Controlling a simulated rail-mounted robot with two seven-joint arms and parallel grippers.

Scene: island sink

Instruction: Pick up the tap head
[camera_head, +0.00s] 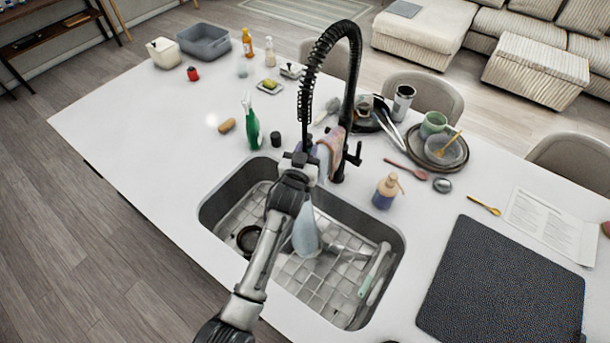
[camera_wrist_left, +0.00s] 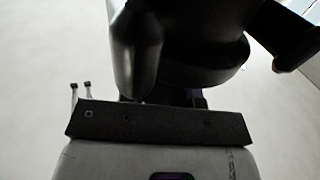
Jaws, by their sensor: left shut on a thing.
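The black tap (camera_head: 350,100) stands behind the sink, with a spring hose arching over and hanging down on the left. The tap head (camera_head: 305,138) is at the lower end of the hose. My left gripper (camera_head: 302,160) is at the tap head above the back of the sink, shut on it. The gripper covers the lower part of the head. In the left wrist view a large dark shape, which looks like the tap head (camera_wrist_left: 180,45), fills the top middle, close to the gripper. My right gripper is not in view.
The sink (camera_head: 212,212) holds a wire grid, a light blue item (camera_head: 306,232) and a long-handled brush (camera_head: 375,270). A green bottle (camera_head: 250,122), a soap dispenser (camera_head: 386,190) and stacked dishes (camera_head: 440,150) stand around it. A dark mat (camera_head: 505,285) lies at right.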

